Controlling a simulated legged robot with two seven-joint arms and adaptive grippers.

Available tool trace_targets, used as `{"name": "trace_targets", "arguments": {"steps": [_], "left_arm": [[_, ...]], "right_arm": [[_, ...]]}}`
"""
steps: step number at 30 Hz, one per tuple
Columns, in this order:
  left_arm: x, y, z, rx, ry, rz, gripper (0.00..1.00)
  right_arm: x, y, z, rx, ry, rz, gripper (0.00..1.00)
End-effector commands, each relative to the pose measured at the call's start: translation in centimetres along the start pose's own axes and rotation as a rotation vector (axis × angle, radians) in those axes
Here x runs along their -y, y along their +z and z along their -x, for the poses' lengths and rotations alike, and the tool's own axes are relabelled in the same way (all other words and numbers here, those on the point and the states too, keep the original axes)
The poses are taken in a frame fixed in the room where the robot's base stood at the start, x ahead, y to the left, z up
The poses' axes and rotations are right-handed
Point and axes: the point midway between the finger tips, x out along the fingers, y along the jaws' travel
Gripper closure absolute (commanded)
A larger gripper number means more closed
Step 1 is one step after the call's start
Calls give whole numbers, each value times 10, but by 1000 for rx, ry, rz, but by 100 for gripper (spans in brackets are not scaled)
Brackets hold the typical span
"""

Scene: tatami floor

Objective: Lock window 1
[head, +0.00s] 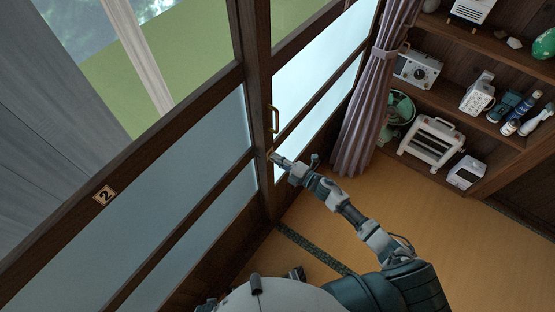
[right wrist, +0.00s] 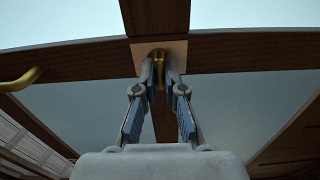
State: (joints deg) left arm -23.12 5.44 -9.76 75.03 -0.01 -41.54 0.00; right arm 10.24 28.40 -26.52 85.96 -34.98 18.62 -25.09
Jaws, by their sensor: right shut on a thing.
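My right gripper (head: 274,157) reaches to the dark wooden upright between two sliding window panels. In the right wrist view its two blue-padded fingers (right wrist: 161,75) are closed on a small brass lock lever (right wrist: 159,66). The lever sits on a pale square plate (right wrist: 142,57) where the wooden bars cross. A brass pull handle (head: 273,119) is just above the gripper in the head view and shows at the left in the right wrist view (right wrist: 18,80). No tag "1" is visible. My left gripper is not seen.
A gathered purple curtain (head: 371,95) hangs to the right of the windows. Beyond it are wooden shelves (head: 477,120) with several small items, a green fan (head: 399,108) and a white heater (head: 431,142). The tatami floor (head: 470,245) on the right is clear.

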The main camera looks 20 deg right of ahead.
Motion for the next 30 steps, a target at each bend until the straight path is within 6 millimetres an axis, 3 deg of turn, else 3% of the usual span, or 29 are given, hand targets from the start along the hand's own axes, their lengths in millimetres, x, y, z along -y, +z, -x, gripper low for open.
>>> {"name": "trace_targets", "arguments": {"steps": [19, 20, 22, 30], "left_arm": [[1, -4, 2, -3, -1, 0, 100], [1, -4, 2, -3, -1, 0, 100], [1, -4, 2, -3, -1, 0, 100], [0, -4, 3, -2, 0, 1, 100]], "right_arm": [[5, 0, 1, 1, -9, 47, 100], [5, 0, 1, 1, -9, 47, 83], [5, -1, 1, 1, -8, 46, 66], [2, 0, 1, 0, -4, 46, 66]]}}
